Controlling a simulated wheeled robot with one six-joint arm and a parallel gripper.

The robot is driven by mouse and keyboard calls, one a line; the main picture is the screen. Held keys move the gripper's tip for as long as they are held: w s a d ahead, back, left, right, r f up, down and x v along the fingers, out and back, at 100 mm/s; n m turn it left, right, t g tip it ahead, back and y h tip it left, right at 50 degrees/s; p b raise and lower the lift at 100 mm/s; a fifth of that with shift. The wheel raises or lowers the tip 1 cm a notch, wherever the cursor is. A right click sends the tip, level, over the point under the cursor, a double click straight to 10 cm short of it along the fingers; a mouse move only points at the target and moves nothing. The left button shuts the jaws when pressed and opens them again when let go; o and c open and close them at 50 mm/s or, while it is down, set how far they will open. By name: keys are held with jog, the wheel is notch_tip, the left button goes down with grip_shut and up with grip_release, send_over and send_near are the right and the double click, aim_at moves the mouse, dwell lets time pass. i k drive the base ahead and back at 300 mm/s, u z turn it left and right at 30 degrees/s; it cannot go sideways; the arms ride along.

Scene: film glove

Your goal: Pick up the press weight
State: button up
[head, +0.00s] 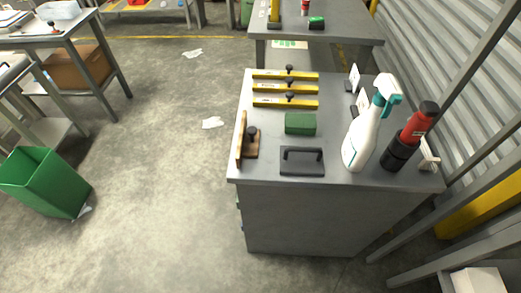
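The press weight appears to be the dark grey flat block with a black bar handle on top (302,168). It lies on the grey workbench (242,130) near its front edge, with the handle facing up and running left to right. Nothing covers it. A green block (300,124) lies just behind it, apart from it. My gripper is not in view.
A wooden piece with a black knob (241,140) stands left of the weight. A white spray bottle (362,135) and a red-and-black cylinder (408,138) stand at right. Several yellow bars (286,88) lie behind. A green bin (45,182) stands on open floor at left.

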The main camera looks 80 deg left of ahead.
aim_at(294, 161)
jog(key=u, duration=4.3)
jog(key=k, duration=0.8)
jog(key=z, duration=1.25)
jog(key=i, duration=0.5)
